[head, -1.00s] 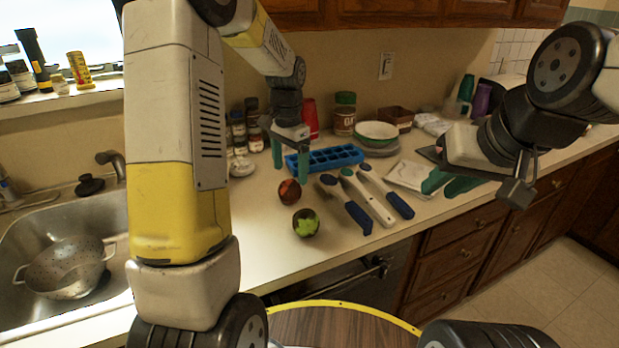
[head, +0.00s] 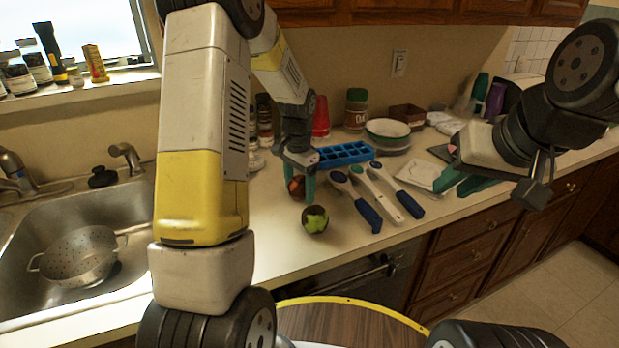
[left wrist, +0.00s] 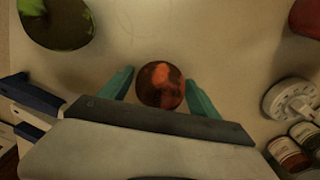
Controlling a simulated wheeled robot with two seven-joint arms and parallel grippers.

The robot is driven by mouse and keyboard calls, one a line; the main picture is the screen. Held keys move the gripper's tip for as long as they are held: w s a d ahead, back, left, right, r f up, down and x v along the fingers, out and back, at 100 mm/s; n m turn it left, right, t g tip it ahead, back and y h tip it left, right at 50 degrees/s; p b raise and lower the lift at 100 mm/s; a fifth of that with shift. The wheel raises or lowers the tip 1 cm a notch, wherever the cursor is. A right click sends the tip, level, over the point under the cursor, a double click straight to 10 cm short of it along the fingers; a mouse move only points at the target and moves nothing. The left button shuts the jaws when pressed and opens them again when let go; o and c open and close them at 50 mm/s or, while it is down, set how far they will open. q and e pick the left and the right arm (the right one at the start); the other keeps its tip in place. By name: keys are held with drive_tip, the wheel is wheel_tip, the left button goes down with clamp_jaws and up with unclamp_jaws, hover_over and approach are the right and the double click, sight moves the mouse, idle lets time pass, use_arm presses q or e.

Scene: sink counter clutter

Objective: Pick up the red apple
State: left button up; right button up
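The red apple (head: 296,187), mottled red and dark, lies on the counter. My left gripper (head: 297,190) points down over it and partly hides it in the head view. In the left wrist view the apple (left wrist: 160,85) sits between the two green fingertips of the left gripper (left wrist: 158,88), with a gap to each finger. The left gripper is open. My right gripper (head: 468,186) is at the right, above the counter's front part and away from the apple. Its green fingers look spread, and it holds nothing that I can see.
A green and dark round item (head: 315,220) lies just in front of the apple. Several blue-handled utensils (head: 378,200) lie to the right. A blue ice tray (head: 345,154) is behind. A sink with a colander (head: 80,256) is at the left. Jars and a red cup (head: 320,118) stand behind.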

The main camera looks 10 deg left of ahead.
use_arm(q)
drive_tip(key=c, duration=1.2)
drive_tip(key=shift+r, duration=0.1)
